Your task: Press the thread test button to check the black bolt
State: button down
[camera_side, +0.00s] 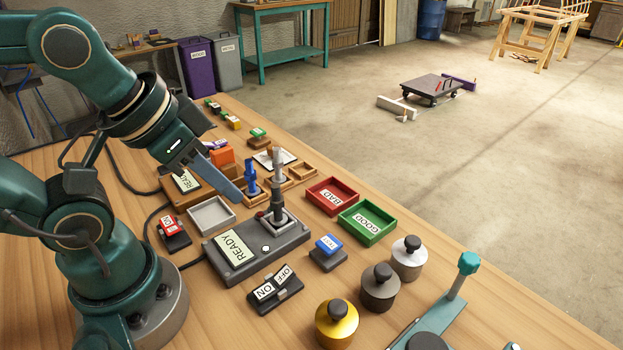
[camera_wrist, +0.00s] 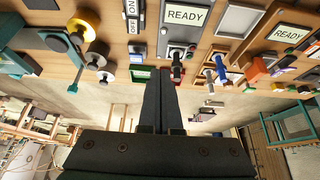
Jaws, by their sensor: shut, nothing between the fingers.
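A dark grey tester box (camera_side: 262,250) with a lit READY display stands mid-table in the side view; its display also shows in the wrist view (camera_wrist: 186,15). I cannot read which is the thread test button. My gripper (camera_side: 241,196) is shut and empty, its fingertips above and left of the tester, apart from both buttons.
A blue bolt (camera_side: 251,178) stands behind the tester near wooden trays. A red BAD tray (camera_side: 325,208) and green GOOD tray (camera_side: 378,219) lie to the right. An ON/OFF switch (camera_side: 275,289) and a gold weight (camera_side: 336,326) are in front. An empty grey tray (camera_side: 211,216) lies left.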

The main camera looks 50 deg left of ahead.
jog(key=m+t, duration=0.4)
jog(key=m, duration=0.4)
send_over(322, 247)
jog(key=f, duration=0.2)
jog(key=shift+w+r+y, duration=0.1)
jog(key=shift+y, duration=0.4)
jog(key=shift+f, duration=4.35)
